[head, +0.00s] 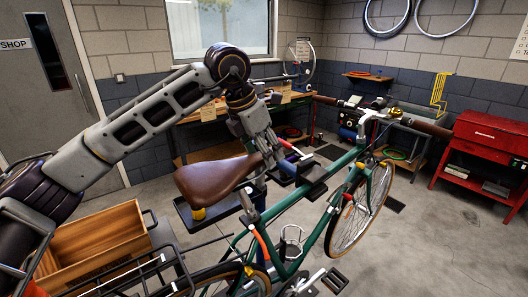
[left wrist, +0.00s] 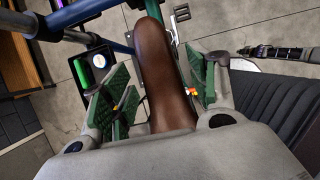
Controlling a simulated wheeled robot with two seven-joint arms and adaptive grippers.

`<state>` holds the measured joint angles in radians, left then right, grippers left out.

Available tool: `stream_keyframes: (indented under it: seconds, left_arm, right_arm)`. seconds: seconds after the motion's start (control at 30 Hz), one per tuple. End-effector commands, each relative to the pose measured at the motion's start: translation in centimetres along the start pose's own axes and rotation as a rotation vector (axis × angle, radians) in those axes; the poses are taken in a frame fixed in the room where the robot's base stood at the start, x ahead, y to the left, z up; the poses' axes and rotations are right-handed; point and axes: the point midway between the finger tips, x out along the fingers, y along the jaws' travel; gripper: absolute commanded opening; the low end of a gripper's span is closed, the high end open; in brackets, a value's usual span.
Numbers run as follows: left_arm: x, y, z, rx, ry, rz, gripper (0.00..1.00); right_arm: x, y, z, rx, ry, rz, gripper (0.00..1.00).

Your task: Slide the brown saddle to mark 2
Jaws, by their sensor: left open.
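The brown saddle (head: 212,178) sits on the green bike (head: 315,196) in the head view, its narrow end pointing right. My left gripper (head: 272,158) is at that narrow end, with its arm reaching over from the left. In the left wrist view the saddle (left wrist: 165,75) runs lengthwise between the green-padded fingers of my left gripper (left wrist: 158,88). The fingers are open, one on each side, and a gap shows beside the saddle on the left. The saddle's underside and mark 2 cannot be made out. My right gripper is not in view.
A dark clamp (head: 308,170) holds the bike's top tube just right of my left gripper. A wooden crate (head: 100,240) is on the rear rack. A workbench (head: 205,113) stands behind, and a red cabinet (head: 490,135) at the right. Floor is clear at the lower right.

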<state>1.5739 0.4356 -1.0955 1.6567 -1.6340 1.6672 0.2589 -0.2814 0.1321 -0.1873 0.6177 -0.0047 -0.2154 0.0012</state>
Motion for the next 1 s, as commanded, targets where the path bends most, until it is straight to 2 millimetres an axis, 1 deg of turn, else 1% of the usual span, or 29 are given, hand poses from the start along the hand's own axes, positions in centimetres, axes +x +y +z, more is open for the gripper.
stream_keyframes:
  seconds: [0.17,0.27,0.6,0.8,1.0]
  left_arm:
    - [-1.2,0.1,0.0,-0.001,0.000,0.001,0.59]
    - [-2.4,0.1,0.0,-0.001,-0.002,0.001,0.59]
    - [-7.4,0.0,0.1,0.000,-0.002,0.001,0.59]
    - [-10.0,0.0,0.1,-0.001,-0.001,0.000,0.59]
    - [-11.4,0.0,0.0,0.000,0.000,0.000,0.59]
  right_arm:
    - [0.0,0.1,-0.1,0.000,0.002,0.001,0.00]
    - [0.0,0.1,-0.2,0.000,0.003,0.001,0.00]
    - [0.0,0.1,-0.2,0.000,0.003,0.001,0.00]
    - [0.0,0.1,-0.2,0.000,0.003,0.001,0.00]
    - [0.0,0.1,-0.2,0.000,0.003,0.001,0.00]
